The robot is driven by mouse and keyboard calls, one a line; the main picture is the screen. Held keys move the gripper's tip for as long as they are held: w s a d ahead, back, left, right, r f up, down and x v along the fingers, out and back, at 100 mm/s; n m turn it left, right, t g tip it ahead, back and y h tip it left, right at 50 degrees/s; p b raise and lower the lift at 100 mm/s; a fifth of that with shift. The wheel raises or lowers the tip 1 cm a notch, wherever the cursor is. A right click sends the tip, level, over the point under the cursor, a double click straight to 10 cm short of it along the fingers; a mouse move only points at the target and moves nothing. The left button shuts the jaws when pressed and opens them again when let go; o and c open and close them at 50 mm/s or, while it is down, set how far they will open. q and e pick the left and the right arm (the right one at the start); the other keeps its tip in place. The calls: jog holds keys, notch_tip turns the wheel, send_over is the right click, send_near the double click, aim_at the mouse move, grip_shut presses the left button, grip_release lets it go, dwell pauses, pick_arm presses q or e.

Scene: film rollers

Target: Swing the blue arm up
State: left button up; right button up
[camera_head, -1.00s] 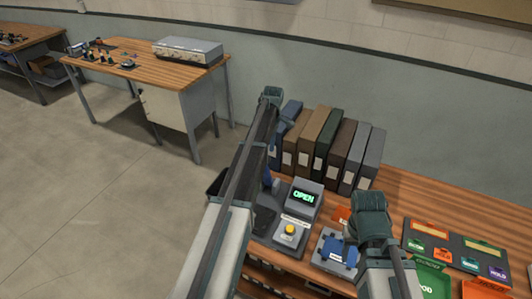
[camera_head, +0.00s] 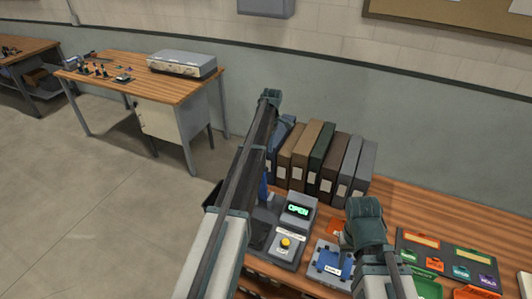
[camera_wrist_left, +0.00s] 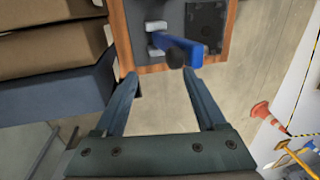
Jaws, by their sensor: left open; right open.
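The blue arm (camera_wrist_left: 196,52) shows in the left wrist view as a blue bar with a dark round end, just beyond my left fingertips. In the head view a sliver of it (camera_head: 263,188) stands beside a grey machine (camera_head: 272,238), mostly hidden behind my left arm. My left gripper (camera_wrist_left: 160,78) is open and empty, and the blue arm lies apart from its fingers, nearer the right one. In the head view my left gripper (camera_head: 270,97) is beside the folders. My right gripper (camera_head: 365,215) is over the bench, its fingers not clearly visible.
A row of binders (camera_head: 325,160) stands at the back of the bench. A display reading OPEN (camera_head: 298,210) and a yellow button (camera_head: 286,242) are on the machine. A grey unit with a blue part (camera_head: 332,262) is near my right arm. Coloured trays (camera_head: 428,284) lie at right.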

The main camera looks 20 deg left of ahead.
pick_arm(q)
jog(key=shift+w+d+r+p, duration=0.1)
jog(key=shift+w+r+p, duration=1)
jog(key=shift+w, duration=0.35)
jog(key=shift+r, duration=0.2)
notch_tip(320, 180, up, 13)
jog(key=w+p, duration=0.2)
jog(key=p, duration=1.1)
jog(key=shift+w+r, duration=0.2)
jog(key=shift+w, duration=0.05)
jog(key=s+d+f+m+b, duration=0.4)
jog(key=s+d+f+b, duration=0.2)
jog(key=s+d, duration=0.25)
jog(key=s+d+f+m+b, duration=0.5)
jog(key=s+d+f, duration=0.1)
jog(key=s+d, duration=0.25)
jog(key=s+d+f+m+b, duration=0.3)
jog(key=s+f+m+b, duration=0.1)
jog(key=s, duration=0.4)
jog(key=s+d+f+m+t+b, duration=0.1)
jog(key=s+d+f+m+b, duration=0.2)
jog(key=s, duration=0.4)
jog(key=s+d+f+m+y+b, duration=0.1)
jog(key=s+d+f+m+b, duration=0.2)
jog(key=s+f+m+b, duration=0.2)
jog(key=s, duration=0.3)
jog(key=shift+s+d+t, duration=0.3)
jog(key=shift+d+t, duration=0.1)
